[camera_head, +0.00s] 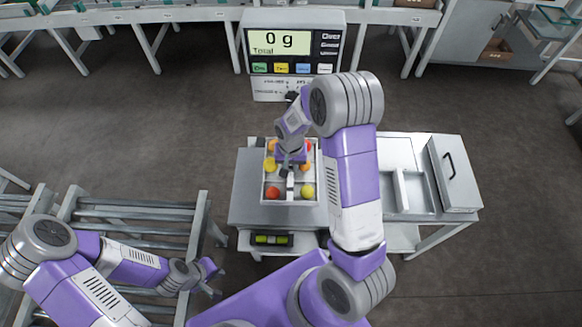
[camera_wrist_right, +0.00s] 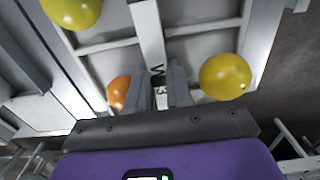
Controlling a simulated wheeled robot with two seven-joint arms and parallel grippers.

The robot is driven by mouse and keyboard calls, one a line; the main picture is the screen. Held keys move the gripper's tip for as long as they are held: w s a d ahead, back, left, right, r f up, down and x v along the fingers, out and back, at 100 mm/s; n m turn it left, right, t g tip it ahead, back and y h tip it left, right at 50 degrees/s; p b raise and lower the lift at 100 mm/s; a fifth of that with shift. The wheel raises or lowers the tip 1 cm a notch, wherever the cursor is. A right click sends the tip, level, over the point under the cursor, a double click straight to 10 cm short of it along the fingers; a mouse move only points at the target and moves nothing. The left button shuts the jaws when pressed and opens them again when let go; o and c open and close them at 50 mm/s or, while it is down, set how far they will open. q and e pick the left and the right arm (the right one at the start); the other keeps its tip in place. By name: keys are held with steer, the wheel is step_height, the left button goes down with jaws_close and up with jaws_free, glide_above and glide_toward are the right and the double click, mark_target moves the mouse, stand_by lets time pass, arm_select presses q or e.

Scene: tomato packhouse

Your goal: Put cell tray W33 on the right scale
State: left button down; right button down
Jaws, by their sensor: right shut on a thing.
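Cell tray W33 (camera_head: 291,203) is a pale, divided tray holding several red, orange and yellow tomatoes. It is over the left part of the steel table in the head view. My right gripper (camera_head: 290,170) is shut on the tray's middle bar, whose partly hidden label shows in the right wrist view (camera_wrist_right: 156,70). I cannot tell whether the tray touches the surface below. A scale display (camera_head: 282,43) behind the table reads 0 g; its weighing plate cannot be made out. My left gripper (camera_head: 214,279) is open and empty at lower left.
The steel table (camera_head: 245,211) has a compartmented section (camera_head: 411,190) and a handled panel (camera_head: 455,172) at right. A dark device with a yellow-green level (camera_head: 271,239) sits at its front. A roller rack (camera_head: 140,214) stands left, and benches line the back. The floor between is clear.

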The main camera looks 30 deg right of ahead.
steer(key=shift+f+b, duration=3.2)
steer(key=shift+f, duration=1)
steer(key=shift+f, duration=0.3)
steer(key=c, duration=1)
jaws_free()
steer(key=shift+c, duration=1.3)
steer(key=shift+r+p, duration=2.55)
steer(key=shift+r, duration=1.05)
steer(key=shift+f, duration=0.1)
